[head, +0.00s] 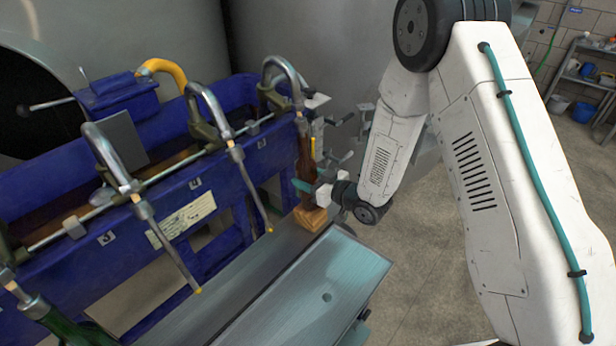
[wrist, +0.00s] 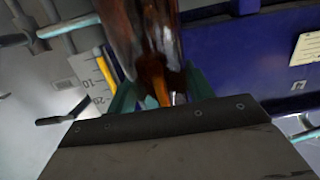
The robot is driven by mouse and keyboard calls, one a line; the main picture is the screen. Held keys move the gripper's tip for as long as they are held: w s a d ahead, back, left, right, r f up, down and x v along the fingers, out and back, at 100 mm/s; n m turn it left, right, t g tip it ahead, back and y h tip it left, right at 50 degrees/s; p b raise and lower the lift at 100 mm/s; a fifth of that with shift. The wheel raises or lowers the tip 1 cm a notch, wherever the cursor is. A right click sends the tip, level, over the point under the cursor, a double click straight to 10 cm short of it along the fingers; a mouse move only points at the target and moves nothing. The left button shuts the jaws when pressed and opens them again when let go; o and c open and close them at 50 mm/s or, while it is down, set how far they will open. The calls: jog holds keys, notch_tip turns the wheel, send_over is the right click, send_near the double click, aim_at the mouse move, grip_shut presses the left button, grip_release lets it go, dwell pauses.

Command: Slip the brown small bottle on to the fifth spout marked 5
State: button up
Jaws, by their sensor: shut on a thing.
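The brown small bottle (head: 304,158) is upright at the right end of the blue filler. My gripper (head: 312,188), with teal fingers, is shut around its lower part. In the wrist view the bottle (wrist: 142,35) fills the middle between the fingers (wrist: 158,95); an orange-yellow streak shows through the glass. The fifth spout (head: 283,72) is a bent metal tube by the mark 5 (head: 262,143). Its lower end runs down to the bottle's neck and seems to be inside it. A wooden block (head: 310,218) is under the bottle; I cannot tell if they touch.
Spouts 3 (head: 108,160) and 4 (head: 212,112) hang empty to the left, with yellow tips. A green bottle (head: 62,326) is at the lower left. A metal shelf (head: 300,295) runs in front. A scale (wrist: 92,85) stands beside the bottle.

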jog(key=shift+f, duration=0.25)
jog(key=o, duration=1.3)
jog(key=shift+c, duration=0.2)
jog(key=shift+s, duration=0.1)
jog(key=f+v, duration=0.1)
jog(key=v, duration=0.6)
jog(key=shift+s+d+r, duration=0.25)
jog(key=shift+d+r, duration=0.1)
jog(key=shift+r, duration=0.1)
